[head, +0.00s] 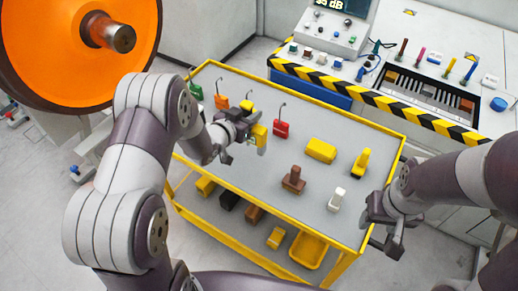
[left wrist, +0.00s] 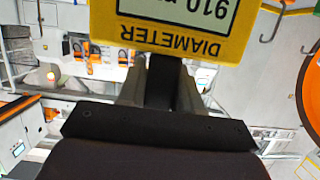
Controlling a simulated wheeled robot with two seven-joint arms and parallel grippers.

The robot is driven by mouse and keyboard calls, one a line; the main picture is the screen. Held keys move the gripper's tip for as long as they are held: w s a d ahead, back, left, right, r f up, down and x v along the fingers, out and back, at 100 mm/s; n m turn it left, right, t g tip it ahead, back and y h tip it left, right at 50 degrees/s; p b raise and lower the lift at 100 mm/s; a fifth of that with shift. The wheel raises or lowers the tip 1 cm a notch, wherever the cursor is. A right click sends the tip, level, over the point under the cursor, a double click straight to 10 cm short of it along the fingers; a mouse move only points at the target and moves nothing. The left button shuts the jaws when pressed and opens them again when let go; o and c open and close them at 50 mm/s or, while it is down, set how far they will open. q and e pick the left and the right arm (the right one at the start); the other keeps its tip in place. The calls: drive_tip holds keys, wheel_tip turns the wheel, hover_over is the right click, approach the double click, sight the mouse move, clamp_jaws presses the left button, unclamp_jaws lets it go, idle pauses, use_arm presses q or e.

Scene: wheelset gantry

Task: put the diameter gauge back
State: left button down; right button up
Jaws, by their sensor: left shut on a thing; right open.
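My left gripper (head: 248,130) is shut on the yellow diameter gauge (head: 260,138), above the left part of the grey tabletop of the yellow-framed cart (head: 262,168). In the left wrist view the gauge (left wrist: 180,30) shows close up and upside down, with "DIAMETER" and "910" readable, between the fingers (left wrist: 160,85). The gripper partly hides the gauge in the head view. My right gripper (head: 383,222) is open and empty near the cart's right front corner.
A red hooked item (head: 281,128), a yellow box (head: 320,150), a yellow upright tool (head: 361,163), a brown block (head: 293,181) and a white item (head: 337,198) stand on the cart. A striped bench (head: 385,105) lies behind; an orange wheel (head: 75,45) is at left.

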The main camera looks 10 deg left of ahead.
use_arm(q)
drive_tip(key=f, duration=0.4)
drive_tip(key=f+p, duration=0.1)
drive_tip(key=f, duration=0.4)
drive_tip(key=shift+s+a, duration=0.15)
drive_tip(key=shift+s, duration=0.05)
drive_tip(key=shift+w+f, duration=0.1)
drive_tip(key=shift+f, duration=0.15)
